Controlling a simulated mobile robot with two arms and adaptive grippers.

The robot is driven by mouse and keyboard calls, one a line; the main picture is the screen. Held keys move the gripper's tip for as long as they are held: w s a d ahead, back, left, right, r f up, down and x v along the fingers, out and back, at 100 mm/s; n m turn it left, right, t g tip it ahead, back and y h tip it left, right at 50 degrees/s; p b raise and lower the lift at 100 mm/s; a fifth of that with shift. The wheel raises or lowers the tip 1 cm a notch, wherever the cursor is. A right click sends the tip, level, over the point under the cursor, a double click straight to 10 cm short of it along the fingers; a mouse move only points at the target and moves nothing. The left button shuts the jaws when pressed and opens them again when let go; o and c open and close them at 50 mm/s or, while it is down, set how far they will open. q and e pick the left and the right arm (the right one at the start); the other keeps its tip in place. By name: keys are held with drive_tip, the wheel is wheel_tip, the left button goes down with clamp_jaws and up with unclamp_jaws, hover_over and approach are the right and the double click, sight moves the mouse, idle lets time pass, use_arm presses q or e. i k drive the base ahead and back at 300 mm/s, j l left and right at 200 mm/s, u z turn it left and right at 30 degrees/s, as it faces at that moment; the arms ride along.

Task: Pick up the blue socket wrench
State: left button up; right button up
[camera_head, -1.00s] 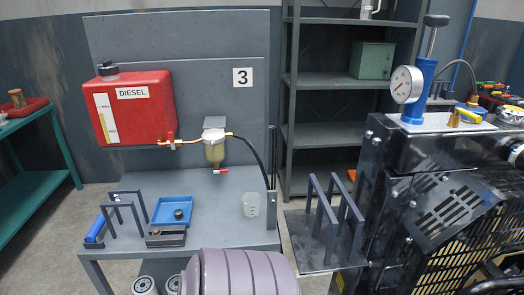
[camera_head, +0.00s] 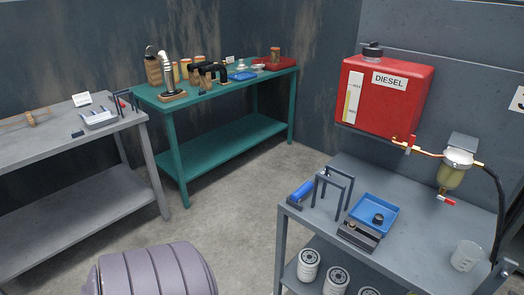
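A blue-handled tool (camera_head: 301,192) lies along the left edge of the grey workbench (camera_head: 406,190), beside a dark metal stand (camera_head: 334,186). Its blue grip shows, but its far end is too small to make out, so I cannot tell for sure that it is the socket wrench. Neither of my grippers is in view.
A blue tray (camera_head: 388,212) and a beaker (camera_head: 466,256) are on the workbench. A red diesel tank (camera_head: 386,93) hangs above it. White filters (camera_head: 308,264) stand below. A green table (camera_head: 190,99) and a grey table (camera_head: 45,120) stand at left.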

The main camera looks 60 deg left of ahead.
sight(303, 189)
drive_tip(key=u, duration=1.45)
drive_tip(key=z, duration=3.35)
drive_tip(key=u, duration=3.35)
drive_tip(key=i+j+z, duration=0.15)
drive_tip(key=i+j, duration=0.15)
drive_tip(key=i, duration=0.2)
drive_tip(key=i+j+z, duration=0.15)
drive_tip(key=i+j, duration=0.15)
drive_tip(key=i, duration=0.15)
